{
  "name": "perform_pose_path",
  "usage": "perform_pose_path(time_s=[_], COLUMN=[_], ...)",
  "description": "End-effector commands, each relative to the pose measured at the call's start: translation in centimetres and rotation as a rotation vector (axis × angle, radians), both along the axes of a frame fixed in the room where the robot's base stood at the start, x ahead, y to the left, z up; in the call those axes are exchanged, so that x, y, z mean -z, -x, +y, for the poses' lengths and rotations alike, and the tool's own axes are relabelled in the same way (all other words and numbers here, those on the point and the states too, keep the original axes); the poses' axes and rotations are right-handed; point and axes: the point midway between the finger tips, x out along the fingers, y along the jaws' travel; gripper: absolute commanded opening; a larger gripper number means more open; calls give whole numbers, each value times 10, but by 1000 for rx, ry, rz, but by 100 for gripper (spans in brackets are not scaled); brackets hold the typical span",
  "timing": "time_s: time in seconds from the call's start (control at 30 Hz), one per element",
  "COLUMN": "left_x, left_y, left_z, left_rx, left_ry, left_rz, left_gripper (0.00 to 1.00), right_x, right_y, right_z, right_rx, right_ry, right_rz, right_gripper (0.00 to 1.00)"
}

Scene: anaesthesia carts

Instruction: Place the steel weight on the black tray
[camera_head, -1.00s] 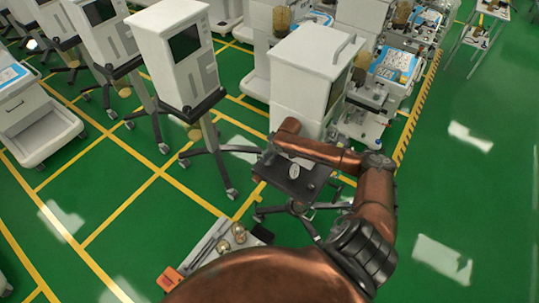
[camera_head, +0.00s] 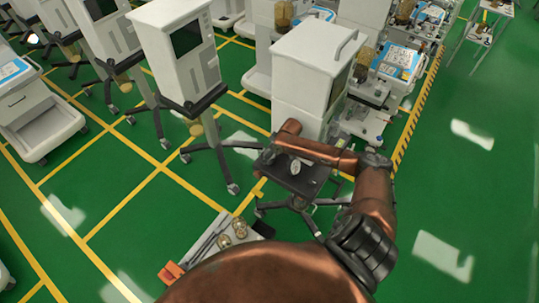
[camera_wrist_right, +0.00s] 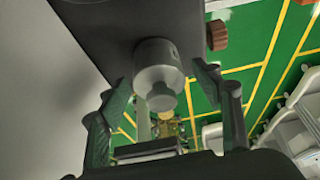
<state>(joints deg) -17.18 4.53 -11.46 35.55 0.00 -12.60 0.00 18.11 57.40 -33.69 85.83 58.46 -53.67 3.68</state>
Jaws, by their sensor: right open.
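The steel weight (camera_wrist_right: 158,72), a grey cylinder with a knob, stands between the fingers of my right gripper (camera_wrist_right: 166,78) in the right wrist view. The fingers are apart, with visible gaps to the weight. The weight appears to rest on the black tray (camera_wrist_right: 100,22). In the head view, the pale weight (camera_head: 295,166) shows at the black tray (camera_head: 307,183), just below my copper right arm. The right gripper's fingers cannot be made out there. My left gripper is not in view.
A white cabinet unit (camera_head: 305,65) stands directly behind the tray. Wheeled monitor stands (camera_head: 180,50) are at the left. A grey surface (camera_head: 205,238) with brass-coloured pieces (camera_head: 240,228) lies at the lower front. Green floor at the right is open.

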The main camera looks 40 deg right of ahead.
Motion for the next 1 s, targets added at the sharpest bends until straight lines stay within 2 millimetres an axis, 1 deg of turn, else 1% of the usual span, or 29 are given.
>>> perform_pose_path(time_s=[0.17,0.27,0.37,0.7,0.83,1.0], left_x=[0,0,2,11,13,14], left_y=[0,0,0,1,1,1], left_z=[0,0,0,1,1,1], left_rx=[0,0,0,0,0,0], left_ry=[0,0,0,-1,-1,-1], left_rz=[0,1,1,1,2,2], left_gripper=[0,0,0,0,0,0], right_x=[-1,-6,-18,-82,-100,-112], right_y=[0,2,7,32,39,44], right_z=[0,-2,-4,-10,-13,-13], right_rx=[0,0,0,-2,0,-1], right_ry=[0,1,3,4,2,0], right_rz=[0,0,-2,-1,0,0], right_gripper=[59,59,59,59,59,59])
